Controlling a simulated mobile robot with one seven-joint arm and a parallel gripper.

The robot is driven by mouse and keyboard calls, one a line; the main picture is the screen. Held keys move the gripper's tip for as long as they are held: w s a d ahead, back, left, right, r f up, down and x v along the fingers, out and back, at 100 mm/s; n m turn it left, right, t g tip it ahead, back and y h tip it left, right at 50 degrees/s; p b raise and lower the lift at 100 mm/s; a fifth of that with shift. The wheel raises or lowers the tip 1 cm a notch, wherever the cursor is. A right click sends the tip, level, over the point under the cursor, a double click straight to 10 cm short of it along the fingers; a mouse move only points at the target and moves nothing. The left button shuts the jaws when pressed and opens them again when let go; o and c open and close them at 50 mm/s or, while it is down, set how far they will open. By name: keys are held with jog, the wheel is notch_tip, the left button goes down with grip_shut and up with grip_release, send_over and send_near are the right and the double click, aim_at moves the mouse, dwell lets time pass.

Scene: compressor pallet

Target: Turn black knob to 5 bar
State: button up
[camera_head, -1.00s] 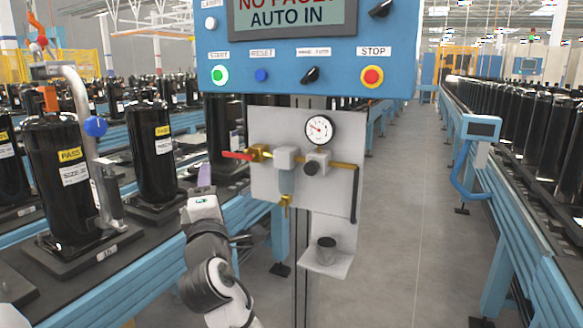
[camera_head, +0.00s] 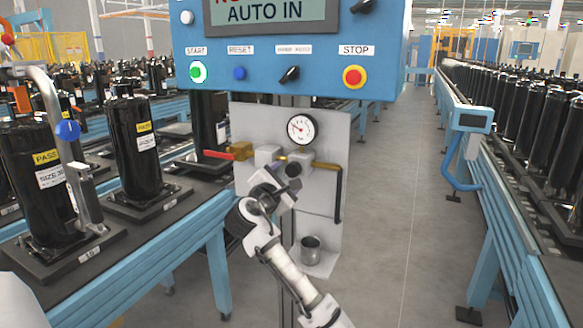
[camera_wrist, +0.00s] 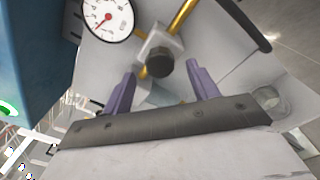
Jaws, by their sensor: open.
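The black knob (camera_wrist: 159,62) sits on the front of a grey regulator block (camera_wrist: 160,42) in the wrist view. It lies just beyond the gap between the purple fingers of my gripper (camera_wrist: 158,82). The fingers are open and apart from the knob. In the head view the knob (camera_head: 293,169) shows small beside my gripper, which hides part of the regulator. The round pressure gauge (camera_head: 301,129) is above the knob. It also shows in the wrist view (camera_wrist: 107,17), with a red needle; its reading is too small to tell.
A grey plate (camera_head: 328,130) carries brass pipes, a red-handled valve (camera_head: 222,155) and a dark hose (camera_head: 338,195). A blue control box (camera_head: 290,60) overhangs it. A metal cup (camera_head: 310,248) stands on a shelf below. Conveyors with black compressors flank both sides.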

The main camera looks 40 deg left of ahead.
aim_at(292, 171)
jog(key=shift+p+x, duration=0.35)
jog(key=shift+x, duration=1.75)
jog(key=shift+c, duration=0.5)
jog(key=c, duration=0.9)
